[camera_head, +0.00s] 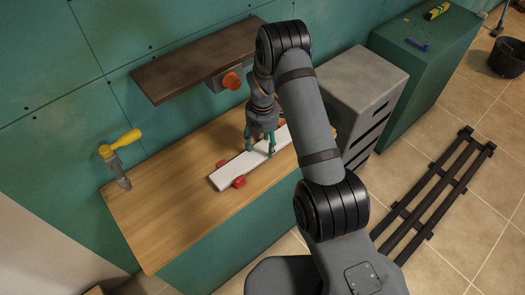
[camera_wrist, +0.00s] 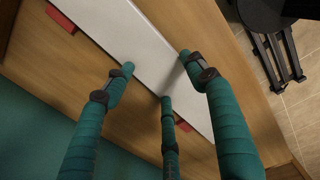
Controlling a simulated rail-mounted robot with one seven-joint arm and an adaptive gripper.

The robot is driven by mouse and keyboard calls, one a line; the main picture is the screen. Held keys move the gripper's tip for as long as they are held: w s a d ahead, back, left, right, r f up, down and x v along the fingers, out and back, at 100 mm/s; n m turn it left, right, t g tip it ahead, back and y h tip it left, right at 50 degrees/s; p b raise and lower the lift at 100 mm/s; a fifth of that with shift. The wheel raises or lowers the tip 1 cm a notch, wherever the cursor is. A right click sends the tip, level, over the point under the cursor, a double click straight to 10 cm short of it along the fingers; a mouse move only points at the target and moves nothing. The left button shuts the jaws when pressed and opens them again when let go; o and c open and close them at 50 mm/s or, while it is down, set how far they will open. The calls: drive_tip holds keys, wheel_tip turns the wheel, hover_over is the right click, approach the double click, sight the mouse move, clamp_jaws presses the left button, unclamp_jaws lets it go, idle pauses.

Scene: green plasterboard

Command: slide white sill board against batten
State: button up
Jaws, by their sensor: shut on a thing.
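The white sill board (camera_head: 233,172) lies flat on the wooden counter top (camera_head: 165,215), running diagonally. It also crosses the wrist view (camera_wrist: 150,50). My gripper (camera_head: 260,151) is shut on the board, its teal fingers on both long sides around the middle. In the wrist view the fingertips (camera_wrist: 158,68) sit at the board's two edges. A red block (camera_head: 239,181) touches or nearly touches the front edge, and another small red piece (camera_head: 221,163) is at the back edge. I cannot make out a distinct batten; my arm hides part of the board's right end.
A yellow-handled tool (camera_head: 120,145) stands at the left. A grey cabinet (camera_head: 365,85) is at the right. The front left counter is clear.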

drive_tip(key=shift+s+d+f, duration=0.25)
drive_tip(key=shift+d+f, duration=0.4)
drive_tip(key=shift+d, duration=0.2)
drive_tip(key=o, duration=1.2)
drive_tip(key=shift+o, duration=1.3)
drive_tip(key=shift+w+d+f, duration=0.1)
drive_tip(key=shift+w+f, duration=0.05)
drive_tip(key=shift+w, duration=0.05)
drive_tip(key=shift+o, duration=1.3)
drive_tip(key=shift+a, duration=0.2)
